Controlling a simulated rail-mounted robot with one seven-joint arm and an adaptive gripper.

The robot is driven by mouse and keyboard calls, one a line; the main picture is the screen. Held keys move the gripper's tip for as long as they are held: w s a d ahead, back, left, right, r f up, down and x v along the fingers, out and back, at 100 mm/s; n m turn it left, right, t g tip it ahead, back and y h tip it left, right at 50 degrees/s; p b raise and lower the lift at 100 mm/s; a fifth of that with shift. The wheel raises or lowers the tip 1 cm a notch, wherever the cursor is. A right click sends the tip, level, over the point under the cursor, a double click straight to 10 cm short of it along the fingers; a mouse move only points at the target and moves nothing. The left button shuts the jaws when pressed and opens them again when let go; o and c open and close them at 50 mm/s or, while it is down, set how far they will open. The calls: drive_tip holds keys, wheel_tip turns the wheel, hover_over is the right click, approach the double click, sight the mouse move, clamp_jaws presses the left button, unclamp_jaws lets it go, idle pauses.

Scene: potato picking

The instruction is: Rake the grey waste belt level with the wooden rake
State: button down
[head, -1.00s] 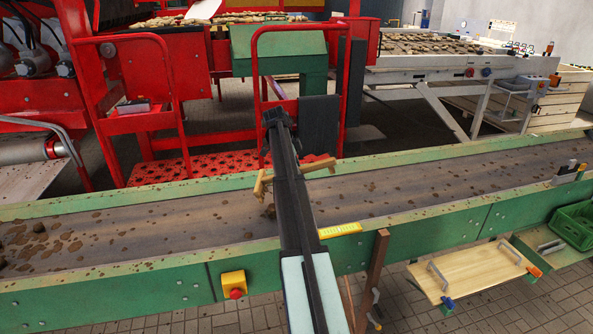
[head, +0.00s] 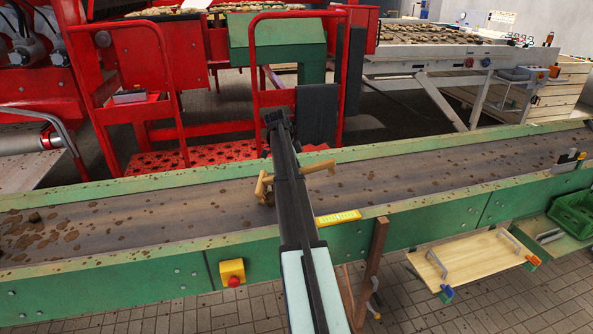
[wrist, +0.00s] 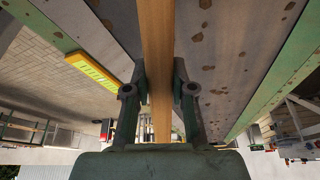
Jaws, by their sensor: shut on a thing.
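The grey waste belt (head: 400,184) runs across the head view between green side rails. Brown soil clumps (head: 35,238) are thick at its left end and thinner to the right. The wooden rake (head: 318,167) lies across the belt's middle, largely behind my arm; its ends show on both sides. In the wrist view my gripper (wrist: 160,92) is shut on the rake's wooden handle (wrist: 157,40), with the speckled belt (wrist: 222,50) beyond. In the head view my arm hides the gripper and part of the belt.
A yellow scale strip (head: 338,217) sits on the near rail. A yellow box with a red button (head: 232,272) is on the near side. A wooden board with handles (head: 470,262) and a green crate (head: 574,213) stand at right. Red machinery (head: 130,70) stands behind.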

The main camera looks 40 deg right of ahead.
drive_tip(key=shift+s+d, duration=5.85)
drive_tip(key=shift+d, duration=0.05)
wheel_tip(320, 180, up, 8)
drive_tip(key=p, duration=0.3)
drive_tip(key=shift+w+a+p, duration=0.15)
drive_tip(key=shift+p, duration=0.15)
drive_tip(key=shift+r, duration=0.1)
